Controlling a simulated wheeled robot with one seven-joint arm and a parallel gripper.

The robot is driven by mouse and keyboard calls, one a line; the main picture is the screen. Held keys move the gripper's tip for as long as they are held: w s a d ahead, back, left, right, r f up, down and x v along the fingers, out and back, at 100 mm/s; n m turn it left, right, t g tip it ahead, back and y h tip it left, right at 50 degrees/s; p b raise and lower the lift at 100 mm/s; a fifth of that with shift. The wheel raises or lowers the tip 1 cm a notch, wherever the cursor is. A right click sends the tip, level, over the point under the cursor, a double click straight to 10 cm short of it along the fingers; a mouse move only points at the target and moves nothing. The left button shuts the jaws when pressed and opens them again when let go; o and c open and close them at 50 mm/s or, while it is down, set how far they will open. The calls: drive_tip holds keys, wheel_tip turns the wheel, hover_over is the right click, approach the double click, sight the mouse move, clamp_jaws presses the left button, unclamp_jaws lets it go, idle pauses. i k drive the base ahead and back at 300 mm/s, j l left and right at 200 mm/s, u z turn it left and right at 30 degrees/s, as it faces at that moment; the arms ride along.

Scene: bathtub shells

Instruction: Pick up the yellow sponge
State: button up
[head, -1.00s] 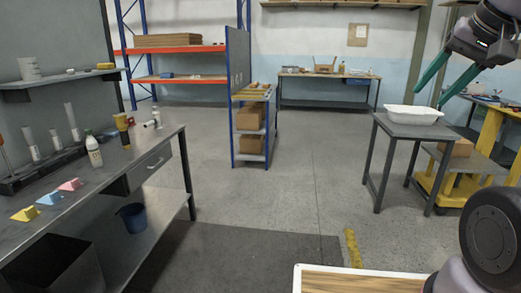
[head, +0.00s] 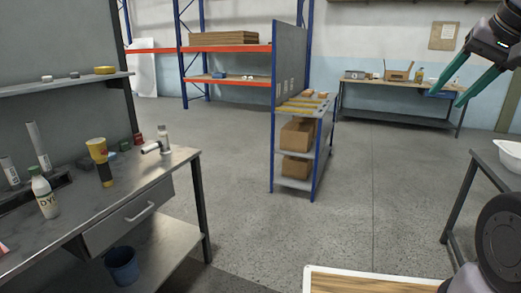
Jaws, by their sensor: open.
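A small yellow-orange item (head: 105,70) lies at the right end of the wall shelf at left. It is too small to tell whether it is the sponge. My gripper (head: 453,94) is at the upper right with two green fingers spread apart and nothing between them. It is far to the right of the shelf item.
A workbench (head: 150,180) at left holds a white bottle (head: 45,197), a yellow-and-black item (head: 99,160) and white tubes. A blue bucket (head: 122,265) sits below. A blue-framed rack (head: 308,150) holds boxes. Open floor (head: 235,200) lies between them.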

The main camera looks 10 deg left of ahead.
sight(107, 70)
drive_tip(key=i+j+u, duration=0.1)
drive_tip(key=i+u, duration=0.25)
drive_tip(key=i, duration=0.5)
drive_tip(key=i+l+u, duration=0.15)
drive_tip(key=i+u, duration=0.25)
drive_tip(key=i, duration=0.4)
drive_tip(key=i+u, duration=0.4)
drive_tip(key=i+l+u, duration=0.2)
drive_tip(key=i+u, duration=0.75)
drive_tip(key=u, duration=0.15)
drive_tip(key=i+l+u, duration=0.2)
drive_tip(key=u, duration=0.15)
